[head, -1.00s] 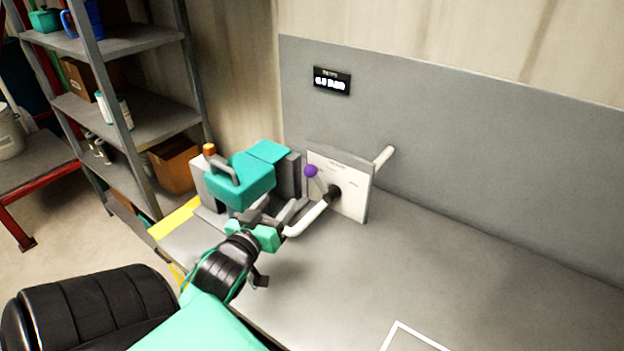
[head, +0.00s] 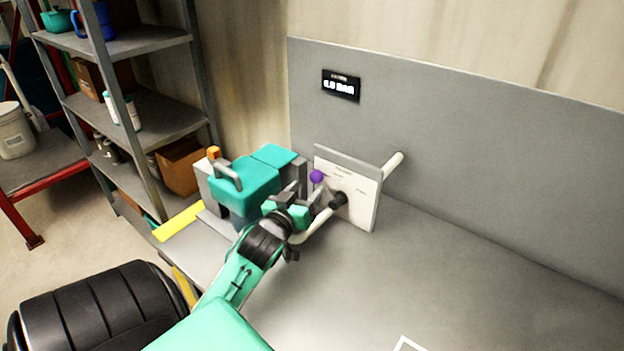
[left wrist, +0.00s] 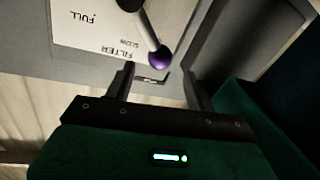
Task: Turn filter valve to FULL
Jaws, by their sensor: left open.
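The filter valve is a white plate (head: 362,196) with a dark hub (head: 338,200) and a short lever ending in a purple knob (head: 317,177). In the left wrist view the plate (left wrist: 72,42) appears upside down, with FULL, SLOW and FILTER readable. The lever's purple knob (left wrist: 160,56) lies near the SLOW marking, away from FULL. My left gripper (head: 309,192) is open just in front of the knob. In the left wrist view its fingers (left wrist: 160,82) are apart, with the knob just beyond the gap between them and nothing held. My right gripper is out of view.
A teal pump-like unit (head: 245,188) stands close to the left of my gripper. White pipe (head: 394,165) runs behind the plate. A small black display (head: 341,86) hangs on the grey back panel. The grey bench (head: 440,265) is clear to the right. Shelving (head: 150,105) stands at left.

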